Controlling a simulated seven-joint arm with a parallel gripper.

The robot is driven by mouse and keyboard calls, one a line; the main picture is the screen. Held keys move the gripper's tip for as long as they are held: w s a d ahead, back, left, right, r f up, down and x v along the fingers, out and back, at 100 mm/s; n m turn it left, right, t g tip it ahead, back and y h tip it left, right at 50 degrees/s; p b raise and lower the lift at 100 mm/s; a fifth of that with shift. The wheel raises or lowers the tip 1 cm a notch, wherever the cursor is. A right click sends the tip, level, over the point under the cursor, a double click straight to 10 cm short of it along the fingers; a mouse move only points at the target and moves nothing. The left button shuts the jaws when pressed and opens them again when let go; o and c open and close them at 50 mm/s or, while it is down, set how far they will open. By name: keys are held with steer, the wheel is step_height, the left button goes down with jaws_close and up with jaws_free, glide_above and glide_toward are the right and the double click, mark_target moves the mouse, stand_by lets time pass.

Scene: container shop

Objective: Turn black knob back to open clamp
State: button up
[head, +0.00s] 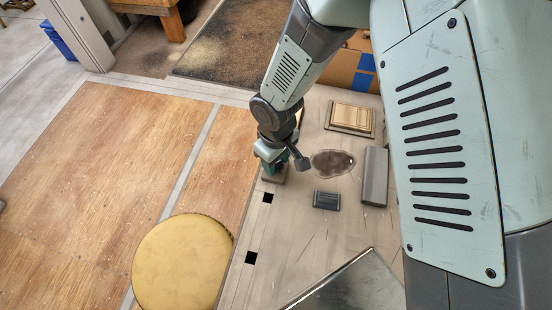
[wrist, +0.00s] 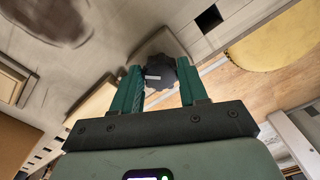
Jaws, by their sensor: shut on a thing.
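The black knob (wrist: 159,72) shows in the wrist view between the two green fingers of my gripper (wrist: 160,88). The knob has a lobed edge and a small white mark on its face. My gripper is shut on it, one finger on each side. In the head view my gripper (head: 273,165) points down at the left edge of the workbench and hides the knob. A grey-brown block (head: 274,178), perhaps part of the clamp, shows just under the gripper. The rest of the clamp is hidden.
The workbench (head: 290,240) carries a dark stain (head: 332,162), a small dark block (head: 326,200), a long grey block (head: 374,176) and a wooden framed piece (head: 351,119). A round yellow stool top (head: 182,262) stands left of the bench. A metal sheet (head: 352,287) lies at the front.

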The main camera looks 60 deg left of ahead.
steer(key=n, duration=0.3)
steer(key=shift+n, duration=0.4)
steer(key=shift+w+n, duration=0.1)
steer(key=shift+n, duration=1.9)
steer(key=o, duration=1.1)
steer(key=shift+c, duration=0.2)
steer(key=shift+a+r, duration=0.1)
step_height(320, 180, up, 11)
steer(key=shift+f, duration=0.2)
